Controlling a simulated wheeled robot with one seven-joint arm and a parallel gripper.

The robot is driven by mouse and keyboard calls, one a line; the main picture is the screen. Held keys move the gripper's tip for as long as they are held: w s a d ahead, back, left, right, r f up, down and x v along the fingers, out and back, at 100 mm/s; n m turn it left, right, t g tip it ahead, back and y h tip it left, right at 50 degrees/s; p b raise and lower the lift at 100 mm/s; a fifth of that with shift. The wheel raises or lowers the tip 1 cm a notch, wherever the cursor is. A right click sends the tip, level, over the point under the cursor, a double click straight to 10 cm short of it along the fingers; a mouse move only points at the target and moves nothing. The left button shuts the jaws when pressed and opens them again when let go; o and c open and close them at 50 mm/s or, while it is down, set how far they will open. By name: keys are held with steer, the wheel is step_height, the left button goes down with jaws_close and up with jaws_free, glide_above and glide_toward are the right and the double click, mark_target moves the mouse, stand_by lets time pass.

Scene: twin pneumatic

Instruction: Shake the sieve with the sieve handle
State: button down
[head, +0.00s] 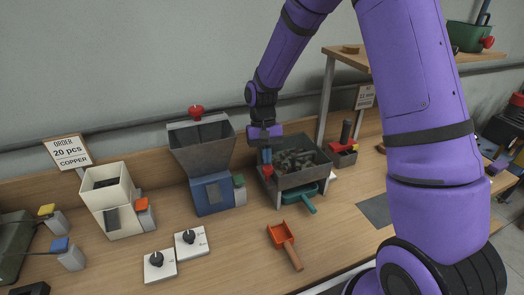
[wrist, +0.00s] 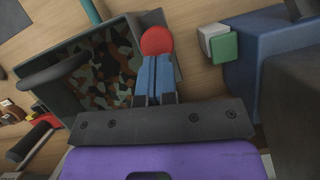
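The sieve is a dark grey open box (head: 318,178) on the bench, filled with dark green, brown and black pieces. It also shows in the wrist view (wrist: 68,52). Its round red handle knob (head: 268,171) is on the side toward the hopper, and it also shows in the wrist view (wrist: 157,41). My gripper (head: 266,157) points down at this knob. Its blue fingers (wrist: 155,66) are close together, with their tips overlapping the knob's near edge in the picture. Whether they clamp the handle is hidden.
A grey hopper on a blue base (head: 212,195) stands close left of the sieve. A small box with a red lever (head: 345,133) stands right behind. A shelf (head: 345,52) is above right.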

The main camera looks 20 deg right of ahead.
mark_target(271, 170)
steer(key=s, duration=0.3)
steer(key=shift+s, duration=0.15)
